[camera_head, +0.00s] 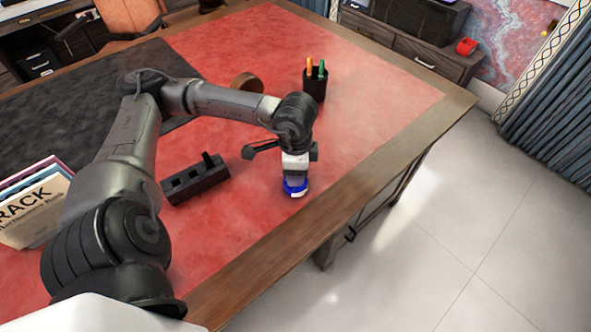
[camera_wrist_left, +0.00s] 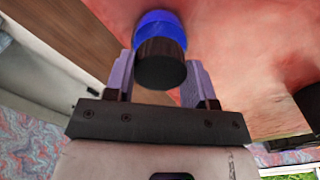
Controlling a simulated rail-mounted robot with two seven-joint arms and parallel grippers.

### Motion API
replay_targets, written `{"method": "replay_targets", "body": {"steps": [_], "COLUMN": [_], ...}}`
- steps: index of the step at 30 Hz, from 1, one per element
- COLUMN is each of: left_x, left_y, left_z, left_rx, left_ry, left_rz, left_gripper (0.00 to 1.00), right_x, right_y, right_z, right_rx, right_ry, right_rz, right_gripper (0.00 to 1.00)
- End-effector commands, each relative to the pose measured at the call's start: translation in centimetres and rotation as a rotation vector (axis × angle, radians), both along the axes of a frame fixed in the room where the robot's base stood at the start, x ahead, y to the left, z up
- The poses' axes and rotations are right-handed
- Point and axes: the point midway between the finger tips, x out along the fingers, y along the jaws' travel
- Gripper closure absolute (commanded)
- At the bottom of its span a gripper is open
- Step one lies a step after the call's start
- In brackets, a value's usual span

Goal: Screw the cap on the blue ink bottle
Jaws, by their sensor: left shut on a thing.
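The blue ink bottle (camera_head: 296,188) stands on the red leather desk top near its right edge, with a white label patch on its side. My left gripper (camera_head: 296,176) points down right over it. In the left wrist view, the dark round cap (camera_wrist_left: 160,67) sits between the two fingers of my left gripper (camera_wrist_left: 160,85), which is shut on it. The blue bottle (camera_wrist_left: 160,20) shows just beyond the cap, in line with it. The cap hides the bottle's neck, so I cannot tell how far the threads are engaged. My right gripper is in neither view.
A black pen cup (camera_head: 315,86) with pens stands behind the gripper. A black slotted holder (camera_head: 195,182) lies to the left, and a brown ring-shaped object (camera_head: 246,82) behind. Books (camera_head: 35,205) stand at far left. The wooden desk edge (camera_head: 345,190) is close on the right.

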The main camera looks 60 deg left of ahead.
Motion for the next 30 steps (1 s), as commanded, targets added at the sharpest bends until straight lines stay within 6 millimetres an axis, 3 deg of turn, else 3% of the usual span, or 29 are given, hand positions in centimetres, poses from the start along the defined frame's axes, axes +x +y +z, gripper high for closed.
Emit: {"method": "replay_targets", "body": {"steps": [6, 15, 16, 25, 30], "left_x": [0.00, -0.02, -0.02, -0.02, -0.02], "left_y": [0.02, 0.01, 0.01, -0.01, -0.01], "left_z": [-0.13, -0.06, -0.06, -0.04, -0.02], "left_rx": [0.001, 0.000, 0.000, 0.000, 0.000], "left_ry": [0.001, 0.001, 0.001, 0.001, 0.000], "left_rz": [-0.106, -0.121, -0.121, -0.120, -0.120], "left_gripper": [0.72, 0.72, 0.49, 0.20, 0.20], "right_x": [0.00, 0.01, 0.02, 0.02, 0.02], "right_y": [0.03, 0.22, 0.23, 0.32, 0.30], "right_z": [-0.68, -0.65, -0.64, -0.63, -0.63], "right_rx": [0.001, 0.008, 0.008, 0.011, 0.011], "right_ry": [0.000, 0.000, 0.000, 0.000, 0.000], "right_rz": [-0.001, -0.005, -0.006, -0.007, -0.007], "right_gripper": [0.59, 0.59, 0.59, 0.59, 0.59]}}
